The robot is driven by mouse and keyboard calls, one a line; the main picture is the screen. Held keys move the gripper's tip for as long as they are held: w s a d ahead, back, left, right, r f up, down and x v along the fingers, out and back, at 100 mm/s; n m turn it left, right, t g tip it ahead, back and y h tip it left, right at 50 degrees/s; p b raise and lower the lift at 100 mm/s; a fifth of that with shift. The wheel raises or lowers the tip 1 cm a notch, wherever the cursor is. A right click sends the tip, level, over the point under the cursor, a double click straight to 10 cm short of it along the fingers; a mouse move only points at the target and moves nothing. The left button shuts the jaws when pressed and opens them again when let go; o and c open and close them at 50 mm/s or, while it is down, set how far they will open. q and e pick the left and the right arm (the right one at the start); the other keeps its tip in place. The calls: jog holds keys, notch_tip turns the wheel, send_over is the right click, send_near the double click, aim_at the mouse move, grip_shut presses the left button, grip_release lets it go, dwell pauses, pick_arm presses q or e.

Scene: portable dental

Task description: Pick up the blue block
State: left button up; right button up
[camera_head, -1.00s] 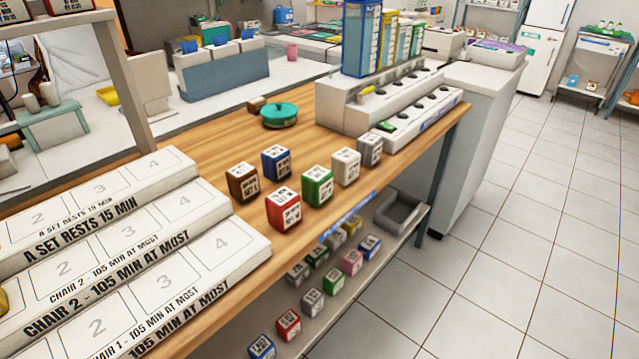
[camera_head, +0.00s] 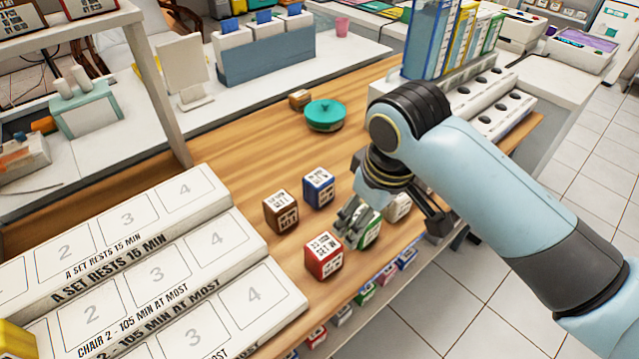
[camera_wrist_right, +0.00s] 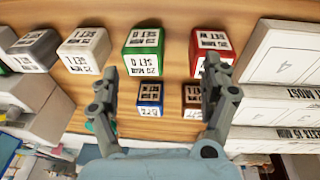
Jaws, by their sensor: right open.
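The blue block (camera_head: 318,188), with white label faces, stands on the wooden counter behind the red block (camera_head: 323,256) and right of the brown block (camera_head: 281,212). In the right wrist view the blue block (camera_wrist_right: 151,97) lies between the spread fingers, beside the brown block (camera_wrist_right: 192,97). My right gripper (camera_head: 388,220) reaches over the row of blocks, partly hiding the green block (camera_head: 370,234) and the white block (camera_head: 397,207). It is open and empty (camera_wrist_right: 163,82), and no contact with the blue block shows. My left gripper is not in view.
White numbered racks (camera_head: 246,296) stand at the left. A teal lidded dish (camera_head: 324,115) and a small brown object (camera_head: 299,98) lie behind the blocks. A white slotted unit (camera_head: 497,110) is at the right. Bare wood (camera_head: 250,150) lies behind the brown block.

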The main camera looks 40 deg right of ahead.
jog(key=w+d+g, duration=0.1)
jog(key=w, duration=0.7)
notch_tip(320, 180, up, 4)
jog(key=g, duration=0.1)
send_over(318, 177)
jog(key=shift+y, duration=0.4)
jog(key=f, duration=0.4)
jog(key=shift+s+d, duration=0.15)
jog(key=shift+s, duration=0.25)
jog(key=f, duration=0.6)
jog(key=shift+w, duration=0.35)
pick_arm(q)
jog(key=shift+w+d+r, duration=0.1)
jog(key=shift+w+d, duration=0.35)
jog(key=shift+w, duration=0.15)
pick_arm(e)
jog(key=shift+c, duration=0.2)
jog(key=c, duration=1.3)
jog(key=shift+o, duration=0.2)
jog(key=shift+r, duration=0.15)
